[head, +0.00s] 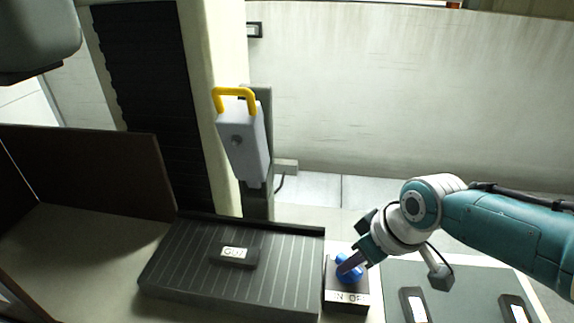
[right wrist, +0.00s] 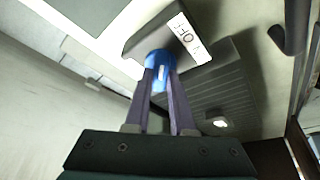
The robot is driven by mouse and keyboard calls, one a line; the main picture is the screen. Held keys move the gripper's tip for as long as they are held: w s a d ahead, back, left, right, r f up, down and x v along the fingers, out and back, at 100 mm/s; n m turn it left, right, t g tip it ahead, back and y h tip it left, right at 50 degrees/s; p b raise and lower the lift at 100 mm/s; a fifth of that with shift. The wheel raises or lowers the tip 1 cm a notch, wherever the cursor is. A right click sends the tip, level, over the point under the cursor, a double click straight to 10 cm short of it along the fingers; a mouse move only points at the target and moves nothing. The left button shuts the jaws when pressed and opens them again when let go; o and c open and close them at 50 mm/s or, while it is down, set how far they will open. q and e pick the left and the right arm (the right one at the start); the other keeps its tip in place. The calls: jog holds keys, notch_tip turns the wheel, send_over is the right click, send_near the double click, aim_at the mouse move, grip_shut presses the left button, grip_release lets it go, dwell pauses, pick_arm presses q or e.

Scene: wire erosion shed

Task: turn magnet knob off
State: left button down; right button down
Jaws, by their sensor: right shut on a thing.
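The blue magnet knob (head: 347,268) sits on a dark switch box (head: 346,303) with a white label, partly hidden by my fingers. In the head view the label letters read roughly "N OF". My right gripper (head: 352,265) reaches in from the right and is shut on the knob. In the right wrist view, its two fingers close on the blue knob (right wrist: 159,62), and the switch box (right wrist: 152,30) has a white label reading "OFF" at one end. The ribbed dark magnet plate (head: 190,265) lies left of the box. My left gripper is not in view.
A small block labelled "G07" (head: 234,254) lies on the ribbed plate.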

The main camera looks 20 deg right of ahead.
jog(key=c, duration=0.8)
grip_release()
jog(key=shift+o, duration=0.2)
jog(key=a+p+v, duration=0.1)
jog(key=p+v, duration=0.3)
jog(key=v, duration=0.5)
jog(key=shift+s+d+r+p, duration=0.15)
jog(key=shift+d+r+p, duration=0.25)
jog(key=shift+d, duration=0.1)
